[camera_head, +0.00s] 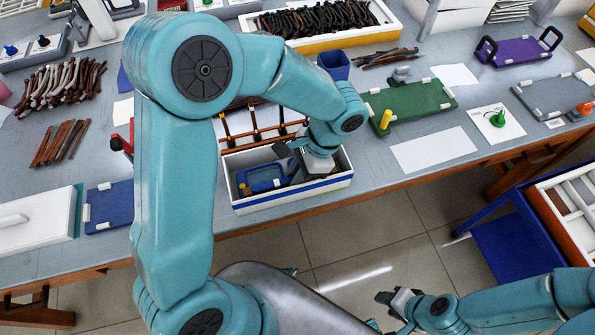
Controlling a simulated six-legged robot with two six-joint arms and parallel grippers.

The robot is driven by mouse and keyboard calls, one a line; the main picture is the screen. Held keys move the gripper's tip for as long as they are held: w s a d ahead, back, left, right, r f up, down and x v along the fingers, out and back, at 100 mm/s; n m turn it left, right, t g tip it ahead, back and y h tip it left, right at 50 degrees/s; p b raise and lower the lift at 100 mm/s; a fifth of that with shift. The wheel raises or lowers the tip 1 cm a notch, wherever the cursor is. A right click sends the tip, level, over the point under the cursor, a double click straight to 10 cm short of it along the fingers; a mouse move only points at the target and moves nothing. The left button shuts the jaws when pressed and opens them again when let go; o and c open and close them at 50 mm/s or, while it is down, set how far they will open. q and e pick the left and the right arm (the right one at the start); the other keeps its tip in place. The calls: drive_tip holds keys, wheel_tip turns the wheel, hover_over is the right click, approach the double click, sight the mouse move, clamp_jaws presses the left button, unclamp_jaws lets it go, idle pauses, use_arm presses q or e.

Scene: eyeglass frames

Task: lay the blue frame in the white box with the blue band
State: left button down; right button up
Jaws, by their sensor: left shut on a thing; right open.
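The white box with the blue band (298,197) stands near the front edge of the bench. The blue frame (262,176) is inside the box's outline, toward its left side. My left gripper (285,166) reaches down into the box from above and is shut on the blue frame. Its fingers and wrist hide part of the frame and the box's right half. I cannot tell whether the frame touches the box floor. My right gripper (393,300) is open and empty, low at the bottom of the view, over the floor and away from the bench.
A rack with several brown frames (262,128) stands just behind the box. A green tray (415,104) and a white sheet (433,149) lie to the right. A blue tray (110,206) and white case (36,224) lie left. A blue cart (510,245) stands at right.

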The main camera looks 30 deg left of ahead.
use_arm(q)
drive_tip(key=shift+f+b, duration=0.45)
drive_tip(key=shift+f, duration=0.15)
idle(0.5)
drive_tip(key=c, duration=1)
unclamp_jaws()
drive_tip(key=shift+r, duration=0.15)
drive_tip(key=p+v, duration=0.2)
drive_tip(key=v, duration=1.4)
drive_tip(key=shift+w, duration=0.1)
